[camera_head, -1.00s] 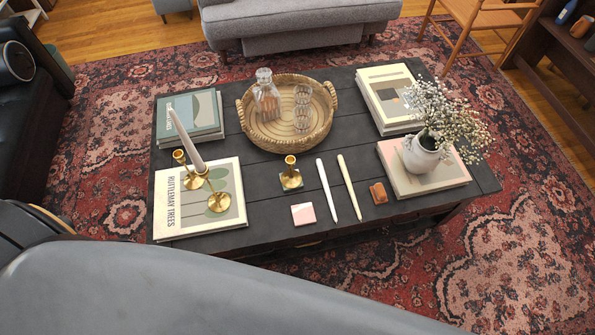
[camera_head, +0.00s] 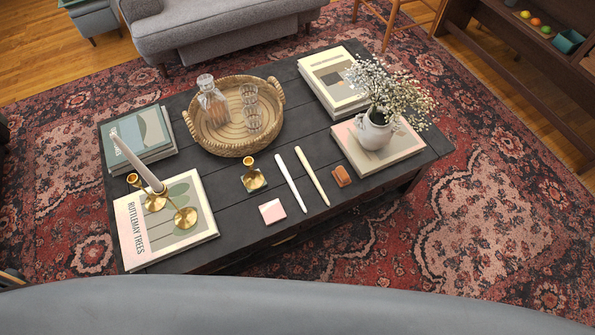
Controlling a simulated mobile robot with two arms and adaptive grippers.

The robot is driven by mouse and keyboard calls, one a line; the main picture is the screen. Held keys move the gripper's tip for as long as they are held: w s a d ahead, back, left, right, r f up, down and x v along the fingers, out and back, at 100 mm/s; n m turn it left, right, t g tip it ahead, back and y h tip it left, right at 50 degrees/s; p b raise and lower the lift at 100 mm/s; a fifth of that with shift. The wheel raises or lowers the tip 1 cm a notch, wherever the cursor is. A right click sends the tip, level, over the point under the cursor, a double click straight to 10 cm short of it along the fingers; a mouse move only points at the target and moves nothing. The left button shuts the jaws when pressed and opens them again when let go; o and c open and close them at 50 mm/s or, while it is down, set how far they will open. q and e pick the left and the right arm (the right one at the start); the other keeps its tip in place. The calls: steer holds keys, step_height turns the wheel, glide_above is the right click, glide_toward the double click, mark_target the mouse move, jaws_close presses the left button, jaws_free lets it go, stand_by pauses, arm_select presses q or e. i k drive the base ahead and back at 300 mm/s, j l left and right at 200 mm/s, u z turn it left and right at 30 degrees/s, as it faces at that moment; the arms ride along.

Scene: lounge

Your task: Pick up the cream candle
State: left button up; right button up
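The cream candle (camera_head: 311,175) is a slim taper lying flat on the dark coffee table (camera_head: 232,226), near its front edge. A whiter taper candle (camera_head: 287,180) lies beside it on the left, with a narrow gap between them. A grey candle (camera_head: 136,163) stands tilted in the picture in a brass holder on the front left book. Neither of my grippers is in view.
A brass holder (camera_head: 254,178), a pink square (camera_head: 272,211) and a small brown item (camera_head: 341,176) are near the tapers. A wicker tray (camera_head: 220,146) with glassware is behind. A flower vase (camera_head: 373,133) stands on books to the right. Rug surrounds the table.

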mark_target(298, 150)
steer(key=l+u, duration=0.15)
steer(key=u, duration=0.2)
steer(key=i+l+u, duration=0.15)
steer(key=u, duration=0.2)
steer(key=l+u, duration=0.25)
steer(key=u, duration=0.15)
steer(key=l+u, duration=0.15)
steer(key=l, duration=0.5)
steer(key=l+u, duration=0.15)
steer(key=l, duration=0.55)
steer(key=k+l+u, duration=0.2)
steer(key=l, duration=0.45)
steer(key=l+u, duration=0.15)
steer(key=l, duration=0.9)
steer(key=k+l, duration=0.15)
steer(key=l, duration=0.65)
steer(key=k, duration=0.05)
